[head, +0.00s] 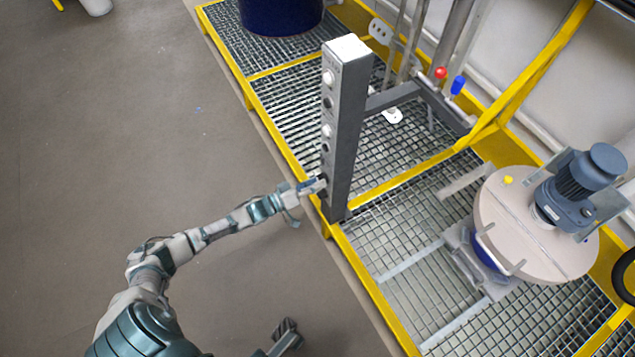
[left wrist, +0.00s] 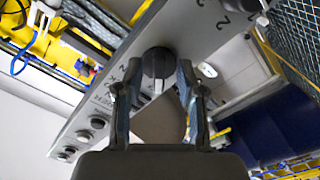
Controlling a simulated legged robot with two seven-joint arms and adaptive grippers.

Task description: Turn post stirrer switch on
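The grey post (head: 348,125) with a column of round switches and buttons stands upright at the grating's near edge. My left gripper (head: 318,186) is at the lower part of the post's face. In the left wrist view, a black rotary switch (left wrist: 158,62) with a white pointer mark sits on the grey panel. My left gripper's two fingers (left wrist: 157,72) are apart, one on each side of this switch, with small gaps. Its label cannot be read. A dark part at the bottom of the head view appears to be my right gripper (head: 287,330); its fingers are unclear.
A yellow-edged metal grating (head: 400,230) lies under the post. A drum agitator with a pale round lid (head: 520,235) and motor (head: 585,180) stands at right. A dark blue drum (head: 280,14) stands at the back. The brown floor (head: 130,130) at left is mostly clear.

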